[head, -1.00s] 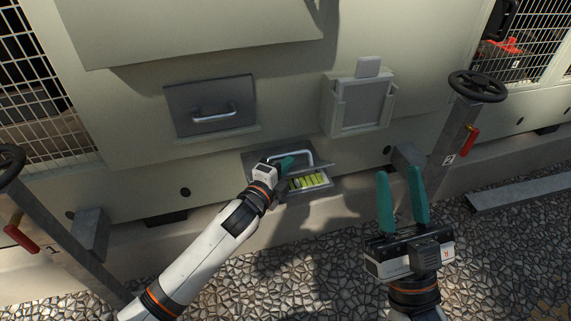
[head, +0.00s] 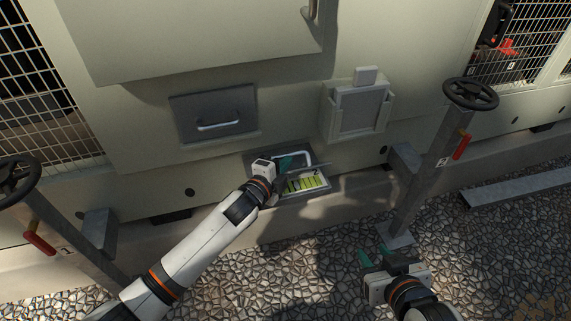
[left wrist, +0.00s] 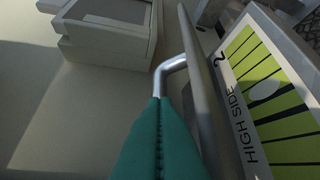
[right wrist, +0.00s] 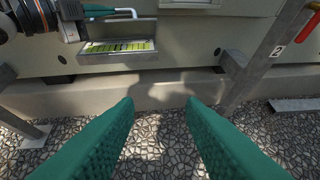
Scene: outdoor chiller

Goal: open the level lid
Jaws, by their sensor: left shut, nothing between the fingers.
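The level lid (head: 318,167) is a grey flap with a silver bar handle (head: 305,155), low on the chiller wall. It stands tilted out from the wall, baring a yellow-green striped gauge (head: 306,185). In the left wrist view the lid (left wrist: 203,95) is seen nearly edge-on, with the gauge (left wrist: 262,85) marked "HIGH SIDE 2" beside it. My left gripper (head: 290,162) is at the lid's handle. Its fingers (left wrist: 158,105) are shut and empty, against or very near the handle's end; contact is unclear. My right gripper (head: 372,257) is open and empty, low over the gravel.
A closed dark panel with a handle (head: 214,115) is up and left. A grey holder box (head: 357,108) juts from the wall up and right. Handwheel posts stand at the right (head: 430,180) and left (head: 65,225). Gravel (head: 300,260) lies in front.

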